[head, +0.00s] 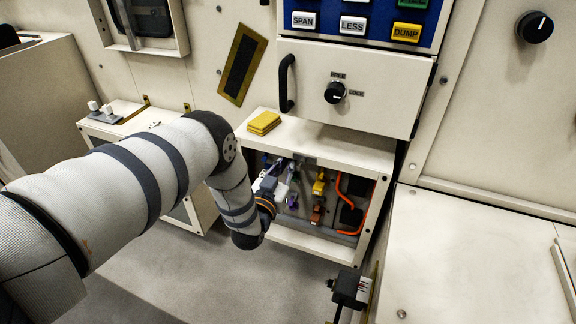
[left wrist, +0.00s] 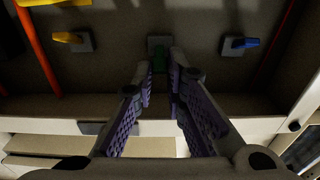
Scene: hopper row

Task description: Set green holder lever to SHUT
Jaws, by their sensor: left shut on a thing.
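The green holder lever (left wrist: 160,60) shows in the left wrist view as a small green piece on a grey plate, between my fingertips. My left gripper (left wrist: 162,72) has its purple-padded fingers drawn together at the tips around it. In the head view my left gripper (head: 274,186) reaches into the open lower cabinet (head: 372,165); the green lever is not clearly visible there. The lever's exact angle and any SHUT marking cannot be made out. My right gripper is not in view.
In the left wrist view a yellow lever (left wrist: 68,38) is on the left and a blue lever (left wrist: 240,42) on the right. Orange pipes (head: 342,196) run inside the cabinet. A yellow pad (head: 264,123) lies on its top. A black box (head: 350,288) stands out at lower right.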

